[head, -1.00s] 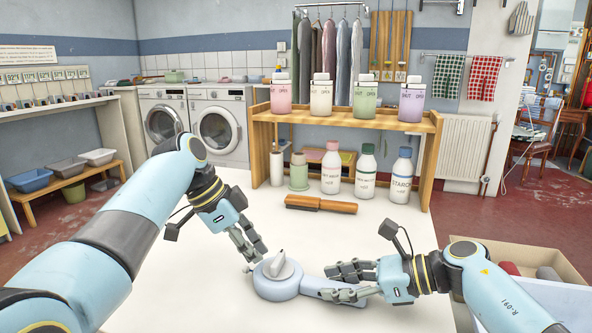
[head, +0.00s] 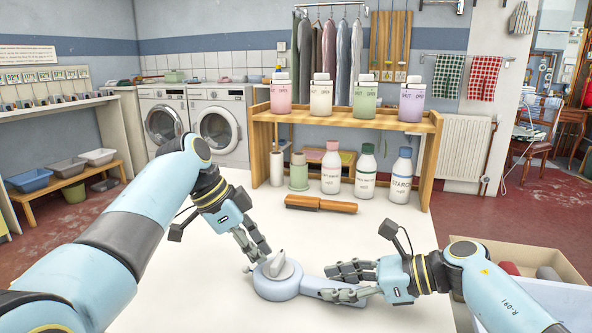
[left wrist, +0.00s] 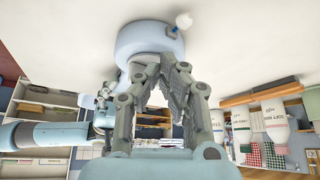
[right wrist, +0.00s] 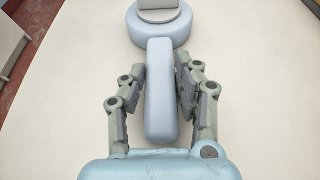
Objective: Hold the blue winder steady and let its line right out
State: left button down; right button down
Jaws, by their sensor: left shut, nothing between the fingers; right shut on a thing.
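The blue winder (head: 272,287) lies flat on the white table, a round pale blue body with a grey crank-like piece on top and a straight handle to the right. The handle (right wrist: 160,95) sits between the fingers of my right gripper (right wrist: 163,72), which is shut on it. A small white knob (left wrist: 184,20) on a short blue stub sticks out of the winder's side; it also shows at the body's left in the head view (head: 246,269). My left gripper (head: 263,257) is shut and empty, its fingertips at the winder's far side, close to the body. Whether they touch cannot be told.
A brown brush (head: 320,204) lies behind the winder. A box (head: 530,250) stands at the right. The table left of the brush is clear.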

aim_at(267, 278)
pick_arm(q)
jog(key=shift+s, duration=0.5)
jog(key=shift+s, duration=0.15)
jog(key=shift+s+d, duration=0.15)
jog(key=shift+s, duration=0.35)
jog(key=shift+s+d, duration=0.1)
jog(key=shift+s, duration=0.05)
dwell(0.4)
jog(key=shift+s+a, duration=0.2)
jog(key=shift+a, duration=0.15)
notch_tip(267, 278, up, 6)
dwell(0.3)
